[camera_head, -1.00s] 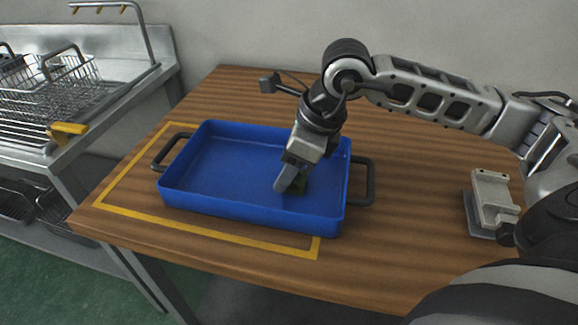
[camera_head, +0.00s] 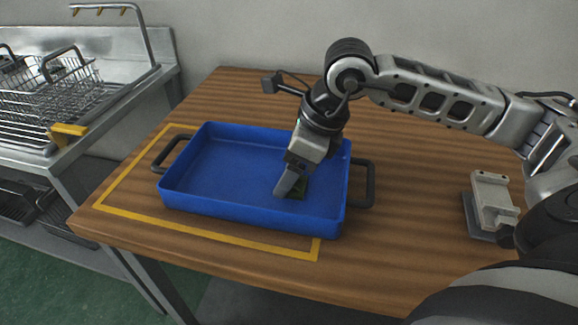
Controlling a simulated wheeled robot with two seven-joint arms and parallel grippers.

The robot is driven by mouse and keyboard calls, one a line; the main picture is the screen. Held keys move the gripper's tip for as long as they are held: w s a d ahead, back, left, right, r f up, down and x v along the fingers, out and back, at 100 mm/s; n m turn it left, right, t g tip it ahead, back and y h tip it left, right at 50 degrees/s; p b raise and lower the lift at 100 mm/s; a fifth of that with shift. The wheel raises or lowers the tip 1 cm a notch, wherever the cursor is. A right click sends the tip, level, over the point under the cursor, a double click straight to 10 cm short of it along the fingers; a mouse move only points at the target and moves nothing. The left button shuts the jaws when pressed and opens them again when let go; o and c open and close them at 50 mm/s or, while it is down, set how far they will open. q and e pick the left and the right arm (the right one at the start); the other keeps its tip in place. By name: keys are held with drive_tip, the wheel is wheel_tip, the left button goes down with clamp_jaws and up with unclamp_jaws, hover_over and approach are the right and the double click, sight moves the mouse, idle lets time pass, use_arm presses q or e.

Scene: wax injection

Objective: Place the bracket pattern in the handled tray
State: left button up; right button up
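The blue handled tray (camera_head: 200,200) lies on the wooden table with a dark handle at each end. My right gripper (camera_head: 287,187) points down into the right part of the tray, its fingertips low near the tray floor. My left gripper is not in view.
A yellow taped outline (camera_head: 135,217) surrounds much of the tray. A pale grey fixture (camera_head: 493,200) stands on the table at the right. A metal sink unit with wire baskets (camera_head: 50,95) is at the left. The tray's left part is empty.

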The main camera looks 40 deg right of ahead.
drive_tip(key=v, duration=1.1)
drive_tip(key=shift+p, duration=0.35)
